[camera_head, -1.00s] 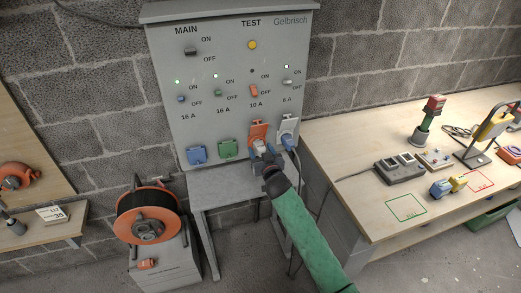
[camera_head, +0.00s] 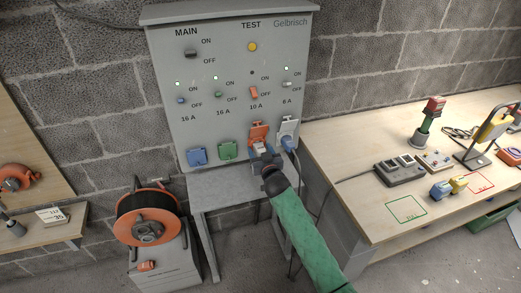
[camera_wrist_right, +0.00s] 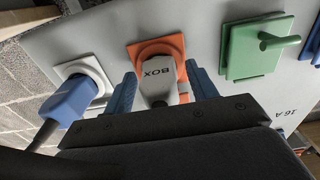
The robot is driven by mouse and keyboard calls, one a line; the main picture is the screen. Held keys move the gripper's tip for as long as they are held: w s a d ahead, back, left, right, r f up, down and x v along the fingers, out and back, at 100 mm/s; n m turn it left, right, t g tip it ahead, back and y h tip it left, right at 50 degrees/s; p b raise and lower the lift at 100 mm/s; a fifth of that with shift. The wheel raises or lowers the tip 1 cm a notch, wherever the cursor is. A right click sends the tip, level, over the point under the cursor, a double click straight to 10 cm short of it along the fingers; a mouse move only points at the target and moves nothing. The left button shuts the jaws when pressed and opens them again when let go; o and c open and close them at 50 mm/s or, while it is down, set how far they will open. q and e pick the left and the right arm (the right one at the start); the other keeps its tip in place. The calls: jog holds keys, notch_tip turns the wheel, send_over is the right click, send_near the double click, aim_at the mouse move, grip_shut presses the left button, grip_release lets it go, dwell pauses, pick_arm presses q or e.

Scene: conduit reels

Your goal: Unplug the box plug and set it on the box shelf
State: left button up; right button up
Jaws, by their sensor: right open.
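The box plug (camera_wrist_right: 158,82) is grey-white and labelled BOX. It sits in the orange 10 A socket (camera_wrist_right: 172,46), whose orange lid (camera_head: 258,132) is raised in the head view. My right gripper (camera_wrist_right: 163,88) is open, with one blue finger on each side of the plug. Contact between fingers and plug cannot be told. In the head view my right gripper (camera_head: 266,160) largely covers the plug. A grey shelf (camera_head: 220,190) lies below the panel; no label marks it as the box shelf. My left gripper is out of view.
The blue plug (camera_wrist_right: 68,100) and its cable sit beside my gripper in the white socket. The shut green socket (camera_wrist_right: 255,48) is on the other side. The 10 A lamp (camera_head: 252,72) is dark. A cable reel (camera_head: 148,215) stands left; the wooden bench (camera_head: 350,140) is right.

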dwell(0.8)
grip_shut()
jog(key=p+v, duration=0.2)
jog(key=v, duration=0.4)
jog(key=shift+p, duration=0.3)
dwell(1.0)
dwell(0.3)
